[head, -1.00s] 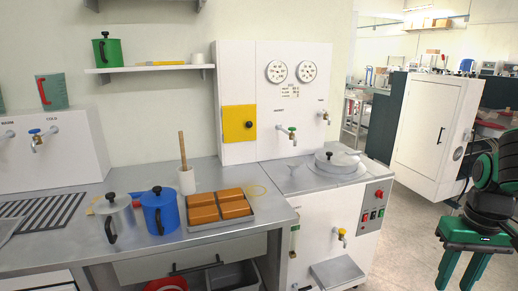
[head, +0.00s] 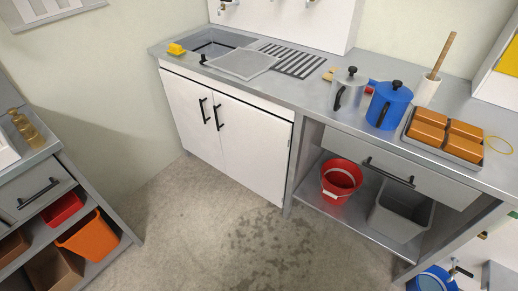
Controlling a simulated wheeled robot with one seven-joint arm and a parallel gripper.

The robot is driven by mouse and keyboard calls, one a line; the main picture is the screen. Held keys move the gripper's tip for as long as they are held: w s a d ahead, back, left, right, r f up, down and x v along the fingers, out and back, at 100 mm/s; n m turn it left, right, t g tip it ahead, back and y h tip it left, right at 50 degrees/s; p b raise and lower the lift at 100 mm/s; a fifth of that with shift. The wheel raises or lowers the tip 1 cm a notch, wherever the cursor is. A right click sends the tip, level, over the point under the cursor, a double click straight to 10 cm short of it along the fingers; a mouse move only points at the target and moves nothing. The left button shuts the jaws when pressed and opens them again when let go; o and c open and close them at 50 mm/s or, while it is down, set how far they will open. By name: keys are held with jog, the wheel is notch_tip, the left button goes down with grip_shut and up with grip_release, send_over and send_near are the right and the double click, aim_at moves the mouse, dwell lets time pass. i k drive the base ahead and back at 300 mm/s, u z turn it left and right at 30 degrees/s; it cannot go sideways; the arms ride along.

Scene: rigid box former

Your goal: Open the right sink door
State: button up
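The sink cabinet has two white doors under the counter. The right sink door (head: 252,145) is shut, with a black vertical handle (head: 218,117) near its left edge. The left sink door (head: 191,113) beside it is also shut, with its black handle (head: 204,110) near its right edge. The sink basin (head: 212,45) is in the counter above. My gripper is not in the current head view.
Clear floor (head: 210,220) with dark wet patches lies before the doors. A red bucket (head: 341,180) and a grey bin (head: 400,212) sit on the low shelf at right. A shelf unit with an orange bin (head: 88,240) stands at left.

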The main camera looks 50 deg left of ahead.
aim_at(256, 144)
jog(key=u, duration=1.95)
